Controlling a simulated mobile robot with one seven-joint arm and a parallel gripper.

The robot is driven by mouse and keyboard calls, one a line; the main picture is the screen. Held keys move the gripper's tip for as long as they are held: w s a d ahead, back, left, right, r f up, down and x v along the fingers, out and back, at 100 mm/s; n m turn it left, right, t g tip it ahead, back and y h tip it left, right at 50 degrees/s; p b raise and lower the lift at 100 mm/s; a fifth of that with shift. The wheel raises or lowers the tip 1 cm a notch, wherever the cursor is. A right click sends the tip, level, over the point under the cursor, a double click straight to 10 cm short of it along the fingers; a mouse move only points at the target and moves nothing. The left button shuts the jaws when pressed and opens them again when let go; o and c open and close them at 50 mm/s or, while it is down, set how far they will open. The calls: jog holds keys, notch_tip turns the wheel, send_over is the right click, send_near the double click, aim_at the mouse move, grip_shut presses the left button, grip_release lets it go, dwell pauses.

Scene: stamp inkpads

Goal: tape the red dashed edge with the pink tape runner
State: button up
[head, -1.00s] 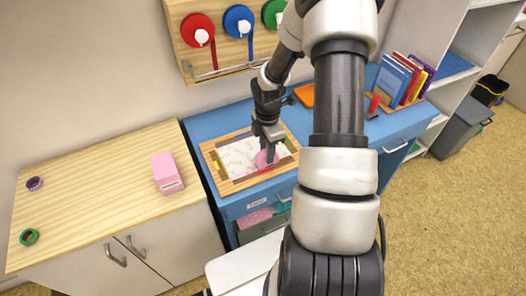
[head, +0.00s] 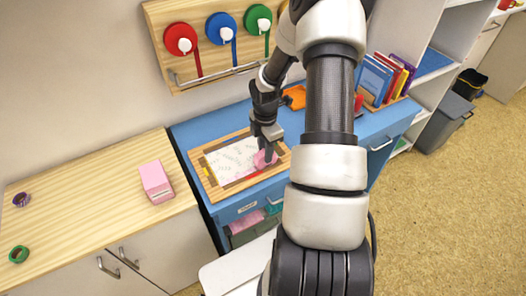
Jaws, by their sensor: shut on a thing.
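My gripper (head: 264,150) is shut on the pink tape runner (head: 262,160). It holds the runner low over the right part of a white patterned sheet (head: 230,158), near the sheet's front edge. The sheet lies in a wooden tray (head: 196,170) on the blue cabinet. I cannot tell whether the runner touches the sheet. My arm hides part of the cabinet to the right.
A pink box (head: 156,181), a purple roll (head: 21,199) and a green roll (head: 18,254) stand on the wooden counter at left. Tape reels (head: 220,28) hang on a wall board behind. Books (head: 382,78) stand at back right. The counter's middle is clear.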

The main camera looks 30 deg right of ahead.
jog(key=shift+d+p, duration=0.45)
jog(key=shift+d, duration=1.25)
jog(key=shift+d, duration=0.1)
jog(key=shift+d+p, duration=0.35)
jog(key=shift+d, duration=1.25)
jog(key=shift+r, duration=0.1)
notch_tip(320, 180, up, 7)
jog(key=p, duration=0.5)
